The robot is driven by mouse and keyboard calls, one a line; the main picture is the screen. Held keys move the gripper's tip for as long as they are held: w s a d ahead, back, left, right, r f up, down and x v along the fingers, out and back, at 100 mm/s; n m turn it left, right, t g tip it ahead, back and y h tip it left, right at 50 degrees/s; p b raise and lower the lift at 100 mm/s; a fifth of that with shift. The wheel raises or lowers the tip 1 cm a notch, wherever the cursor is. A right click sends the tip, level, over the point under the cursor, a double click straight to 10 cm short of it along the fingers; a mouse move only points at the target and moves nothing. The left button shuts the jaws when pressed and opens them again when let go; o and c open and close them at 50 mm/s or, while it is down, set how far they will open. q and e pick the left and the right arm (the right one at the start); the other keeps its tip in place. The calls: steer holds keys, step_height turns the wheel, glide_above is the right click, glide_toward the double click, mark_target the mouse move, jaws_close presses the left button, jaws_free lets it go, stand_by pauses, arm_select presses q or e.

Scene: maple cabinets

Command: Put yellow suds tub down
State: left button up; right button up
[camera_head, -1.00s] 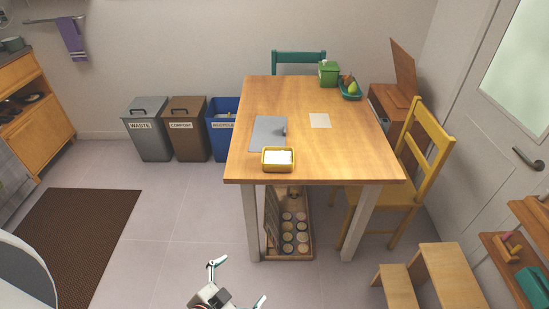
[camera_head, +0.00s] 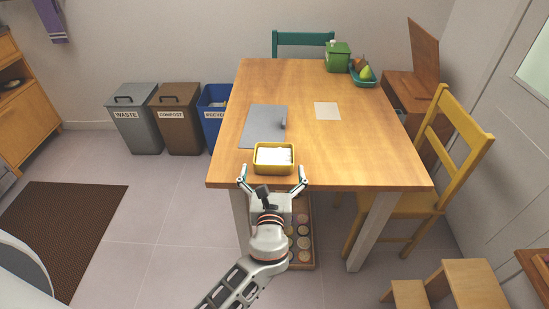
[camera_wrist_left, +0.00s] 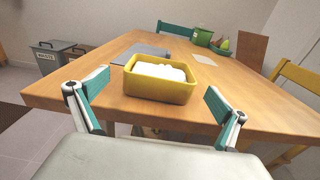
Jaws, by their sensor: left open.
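The yellow suds tub (camera_head: 273,169) sits upright on the near edge of the wooden table (camera_head: 340,150), filled with white suds. In the left wrist view the tub (camera_wrist_left: 160,91) stands straight ahead, between the two fingers in the picture. My left gripper (camera_head: 272,178) is open, with its fingertips at the table's front edge on either side of the tub's near side. In the left wrist view its fingers (camera_wrist_left: 155,98) are spread wide and appear clear of the tub's walls. My right gripper is in neither view.
A grey board (camera_head: 262,127) lies just behind the tub. A pale square sheet (camera_head: 327,111), a green box (camera_head: 338,56) and a teal fruit tray (camera_head: 364,81) are farther back. A yellow chair (camera_head: 447,150) stands right. The table's middle is clear.

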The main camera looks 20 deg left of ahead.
mark_target(274, 145)
arm_select(q)
steer(key=b+x, duration=0.1)
steer(key=x, duration=0.5)
steer(key=shift+w+f, duration=0.2)
steer(key=c, duration=1.5)
steer(key=shift+o, duration=0.2)
steer(key=shift+r, duration=0.1)
